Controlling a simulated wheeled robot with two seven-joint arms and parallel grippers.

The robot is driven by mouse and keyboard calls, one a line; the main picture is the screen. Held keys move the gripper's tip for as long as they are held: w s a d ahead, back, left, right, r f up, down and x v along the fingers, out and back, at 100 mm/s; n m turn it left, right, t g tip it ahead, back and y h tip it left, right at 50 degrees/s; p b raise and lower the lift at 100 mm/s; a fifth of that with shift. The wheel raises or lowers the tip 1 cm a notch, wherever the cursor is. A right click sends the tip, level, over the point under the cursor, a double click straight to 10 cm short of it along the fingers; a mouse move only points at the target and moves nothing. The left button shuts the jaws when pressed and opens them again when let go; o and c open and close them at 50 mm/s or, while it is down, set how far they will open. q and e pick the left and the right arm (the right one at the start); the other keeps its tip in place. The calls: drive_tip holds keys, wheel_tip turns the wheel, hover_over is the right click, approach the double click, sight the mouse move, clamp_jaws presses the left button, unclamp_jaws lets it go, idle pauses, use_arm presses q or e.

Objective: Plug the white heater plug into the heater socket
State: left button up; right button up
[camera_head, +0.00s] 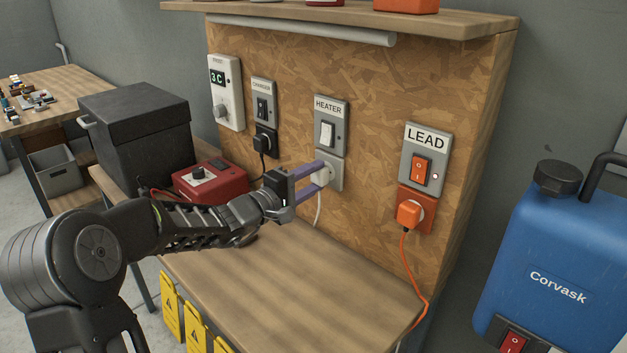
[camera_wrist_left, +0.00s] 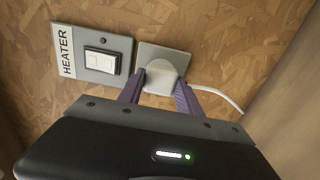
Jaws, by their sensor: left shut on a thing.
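The white heater plug (camera_head: 321,177) is between the purple fingers of my left gripper (camera_head: 316,176), which is shut on it. In the left wrist view the round plug (camera_wrist_left: 161,78) lies over the pale heater socket plate (camera_wrist_left: 165,52), with a finger on either side. The plug is at the face of the heater socket (camera_head: 337,172); its pins are hidden, and I cannot tell how deep it sits. Its white cord (camera_wrist_left: 222,94) runs off to the right there and hangs down in the head view. My right gripper is not in view.
The heater switch (camera_head: 328,133) is above the socket. An orange plug (camera_head: 408,212) sits at the lead socket on the right, and a black plug (camera_head: 263,143) on the left. A red box (camera_head: 210,184) stands beside my left arm. The wooden bench top (camera_head: 300,285) is mostly clear.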

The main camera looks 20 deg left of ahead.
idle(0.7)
use_arm(q)
drive_tip(key=shift+b, duration=0.6)
idle(0.6)
drive_tip(key=shift+b, duration=0.65)
drive_tip(key=shift+w+d+b, duration=0.2)
drive_tip(key=shift+w+b, duration=0.1)
drive_tip(key=shift+w, duration=0.15)
drive_tip(key=o, duration=1.3)
drive_tip(key=shift+o, duration=0.2)
